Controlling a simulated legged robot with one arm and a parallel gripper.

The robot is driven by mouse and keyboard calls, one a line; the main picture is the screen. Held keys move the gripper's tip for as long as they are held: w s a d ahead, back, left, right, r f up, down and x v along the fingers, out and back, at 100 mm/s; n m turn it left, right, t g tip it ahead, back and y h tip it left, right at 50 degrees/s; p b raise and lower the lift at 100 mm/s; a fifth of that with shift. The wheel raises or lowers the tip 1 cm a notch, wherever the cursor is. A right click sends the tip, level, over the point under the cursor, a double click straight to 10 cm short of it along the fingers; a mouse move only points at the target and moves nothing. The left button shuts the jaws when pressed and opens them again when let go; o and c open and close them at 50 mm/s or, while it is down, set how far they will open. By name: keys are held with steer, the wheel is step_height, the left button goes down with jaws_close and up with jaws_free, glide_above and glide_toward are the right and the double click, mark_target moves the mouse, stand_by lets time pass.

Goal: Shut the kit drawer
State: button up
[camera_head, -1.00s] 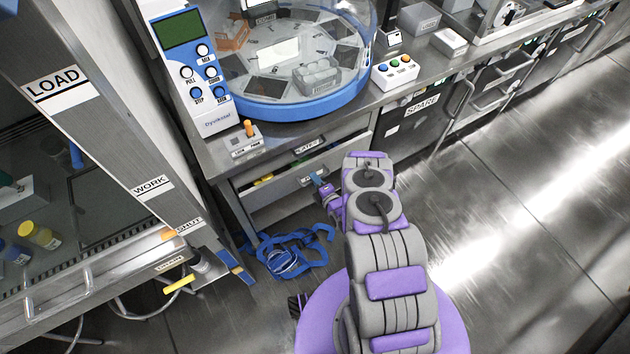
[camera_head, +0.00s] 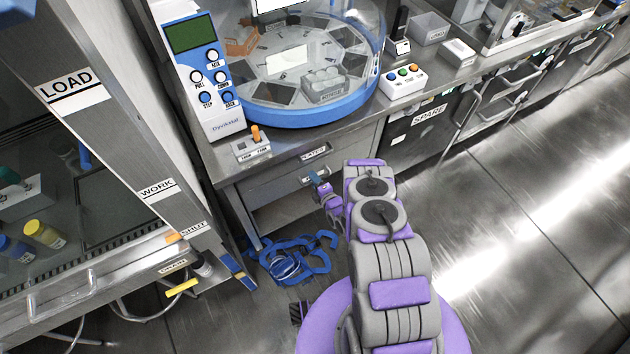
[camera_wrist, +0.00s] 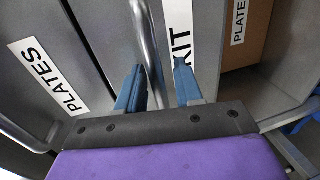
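The kit drawer (camera_head: 288,192) is the grey front under the bench top, left of my arm. In the head view no opening shows above its front; it looks shut or nearly shut. In the wrist view its white KIT label (camera_wrist: 207,40), partly hidden by a finger, and its bar handle (camera_wrist: 147,45) are close ahead. My gripper (camera_wrist: 158,85) has two blue fingers spread apart, with the handle's lower end showing between them, nearer the left finger. I cannot tell whether they touch. In the head view my gripper (camera_head: 318,183) is small at the drawer front.
A PLATES label (camera_wrist: 47,75) marks the neighbouring front. A brown surface with another PLATES label (camera_wrist: 238,20) is at right. Blue tangled straps (camera_head: 290,260) lie on the floor below the drawer. A cabinet (camera_head: 140,190) stands at left. The floor at right is clear.

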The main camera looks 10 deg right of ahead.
steer(key=shift+d, duration=0.1)
steer(key=shift+s+d+r, duration=0.1)
steer(key=shift+s+d, duration=0.05)
steer(key=shift+s, duration=0.15)
steer(key=v, duration=1.6)
steer(key=shift+s+p, duration=0.3)
steer(key=shift+s, duration=0.05)
